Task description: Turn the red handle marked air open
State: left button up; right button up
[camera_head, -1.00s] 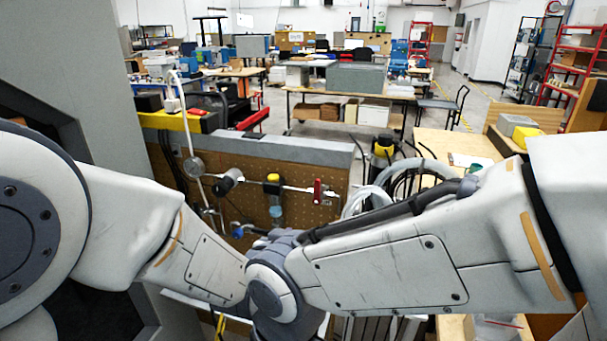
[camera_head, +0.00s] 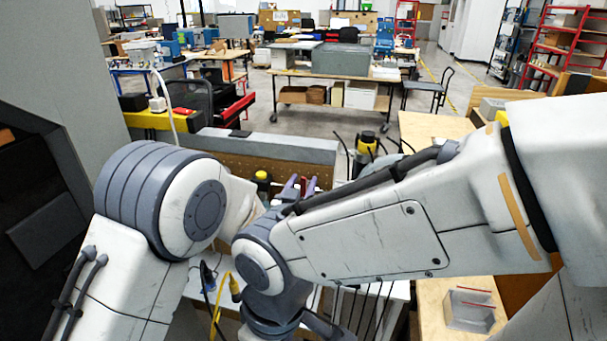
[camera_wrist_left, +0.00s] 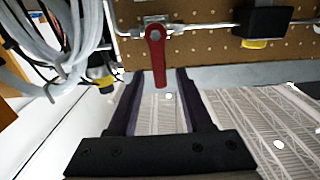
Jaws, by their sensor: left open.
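The red handle (camera_wrist_left: 156,58) hangs down from a metal pipe fitting on the pegboard in the left wrist view. My left gripper (camera_wrist_left: 156,74) is open, one dark finger on each side of the handle's lower end. Gaps show on both sides, so the fingers are not closed on it. In the head view the left gripper's purplish fingertips (camera_head: 300,184) show above my arm, with a bit of the red handle (camera_head: 303,187) between them. Most of the handle there is hidden, and no marking is readable. My right gripper is out of sight.
The pegboard (camera_wrist_left: 200,50) carries a horizontal pipe (camera_wrist_left: 205,29) and a black part with a yellow bottom (camera_wrist_left: 262,22) to the right. Grey hoses (camera_wrist_left: 50,45) hang at the left. A grey ledge (camera_head: 270,147) tops the pegboard.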

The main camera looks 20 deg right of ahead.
pick_arm(q)
jog(key=shift+w+d, duration=0.3)
jog(key=shift+w, duration=0.2)
grip_shut()
jog(key=w+a+f+n+b, duration=0.1)
jog(key=a+f+n+b, duration=0.1)
jog(key=n+b, duration=0.7)
jog(key=w+a+f+n+b, duration=0.2)
jog(key=n+b, duration=0.7)
jog(key=b, duration=0.9)
jog(key=shift+f+b, duration=0.35)
jog(key=shift+f, duration=0.3)
jog(key=shift+a, duration=0.1)
